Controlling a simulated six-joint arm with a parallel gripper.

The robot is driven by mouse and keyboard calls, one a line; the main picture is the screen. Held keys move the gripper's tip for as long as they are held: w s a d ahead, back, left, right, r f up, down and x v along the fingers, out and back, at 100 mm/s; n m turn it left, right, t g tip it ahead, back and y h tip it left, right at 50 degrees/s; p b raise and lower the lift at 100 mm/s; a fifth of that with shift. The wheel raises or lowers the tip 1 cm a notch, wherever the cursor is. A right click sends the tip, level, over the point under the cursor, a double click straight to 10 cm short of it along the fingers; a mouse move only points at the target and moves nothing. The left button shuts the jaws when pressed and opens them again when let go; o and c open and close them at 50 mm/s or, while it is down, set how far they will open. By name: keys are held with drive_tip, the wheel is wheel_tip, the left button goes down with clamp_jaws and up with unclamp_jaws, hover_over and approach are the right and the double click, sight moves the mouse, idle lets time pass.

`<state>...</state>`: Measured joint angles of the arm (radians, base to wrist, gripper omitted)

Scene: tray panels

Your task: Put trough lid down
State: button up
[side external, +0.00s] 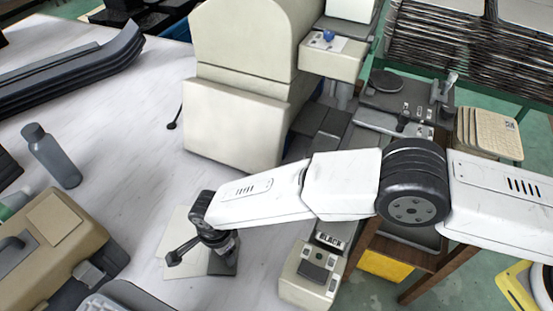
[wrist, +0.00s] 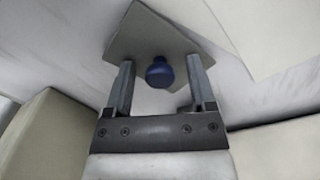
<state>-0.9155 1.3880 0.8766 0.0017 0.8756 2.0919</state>
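A flat beige panel with a blue round knob, which looks like the trough lid (wrist: 145,28), lies beneath my gripper (wrist: 158,75) in the wrist view. The knob (wrist: 160,72) is between my two fingers, with a gap on each side. My gripper is open and holds nothing. In the side external view my gripper (side external: 218,252) hangs low over the white table, and part of the pale panel (side external: 177,240) shows to its left. The knob is hidden there behind the gripper. I cannot tell how high the fingers are above the panel.
A large cream machine (side external: 235,120) stands behind my gripper, with a smaller blue knob on its upper block (side external: 335,58). A tan case (side external: 50,255) and grey bottle (side external: 52,156) are at left. The white tabletop (side external: 120,140) is clear between.

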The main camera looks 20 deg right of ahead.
drive_tip(key=shift+r, duration=0.15)
wheel_tip(320, 180, up, 12)
idle(0.9)
idle(0.3)
drive_tip(key=w+d+r+n, duration=0.2)
drive_tip(key=d+r, duration=0.1)
drive_tip(key=d, duration=0.5)
drive_tip(key=w+d+r+n+t, duration=0.1)
drive_tip(key=w+d+r+n, duration=0.1)
drive_tip(key=d, duration=0.6)
drive_tip(key=w+d+r+n, duration=0.2)
drive_tip(key=w+d+r, duration=0.1)
drive_tip(key=d, duration=0.6)
drive_tip(key=s+d+n, duration=0.3)
drive_tip(key=s+d, duration=0.4)
drive_tip(key=d, duration=0.4)
drive_tip(key=s+d+r+n+t, duration=0.1)
drive_tip(key=s+d+n, duration=0.3)
drive_tip(key=s+d, duration=0.4)
drive_tip(key=d, duration=0.3)
drive_tip(key=shift+s+d+r+t, duration=0.2)
drive_tip(key=shift+d+r+t, duration=0.05)
drive_tip(key=shift+d+t, duration=0.05)
